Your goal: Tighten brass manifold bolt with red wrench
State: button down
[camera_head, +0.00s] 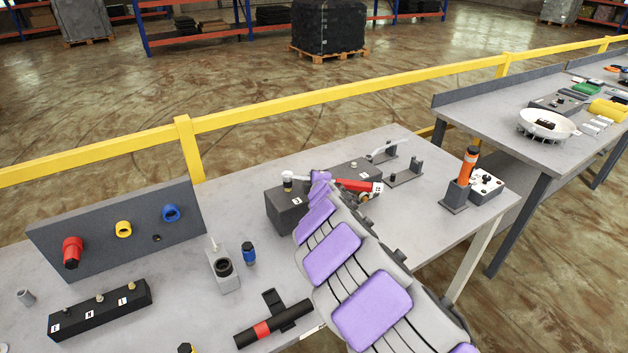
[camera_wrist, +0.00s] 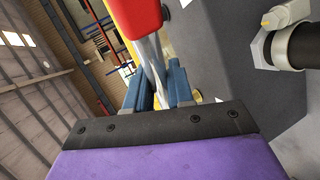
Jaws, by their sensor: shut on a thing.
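The red wrench shows in the camera_head view as a red handle (camera_head: 358,185) pointing right, beside the tip of my arm. In the camera_wrist view its red part (camera_wrist: 143,15) is at the top, with a silver shaft (camera_wrist: 152,58) running down between my blue fingers. My gripper (camera_wrist: 158,88) is shut on the wrench; in the camera_head view my arm mostly hides it.
A grey panel (camera_head: 100,235) with coloured knobs and a black bar (camera_head: 100,310) with several pegs stand at left. A black tool with a red band (camera_head: 275,323) lies in front. An orange-handled tool (camera_head: 466,165) stands at right. A yellow rail (camera_head: 300,103) runs behind the table.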

jog(key=shift+f, duration=0.65)
jog(key=c, duration=1.6)
grip_release()
grip_shut()
jog(key=shift+s+a+m+h, duration=0.2)
jog(key=shift+s+m+h, duration=0.15)
jog(key=shift+m+h, duration=0.25)
jog(key=shift+s+f+h, duration=0.15)
jog(key=shift+h, duration=0.15)
jog(key=shift+w+d+p, duration=0.2)
jog(key=shift+w+p, duration=0.05)
jog(key=shift+p, duration=0.7)
jog(key=shift+w+d+n+y+p, duration=0.2)
jog(key=shift+n+y+p, duration=0.45)
jog(key=shift+p, duration=1.15)
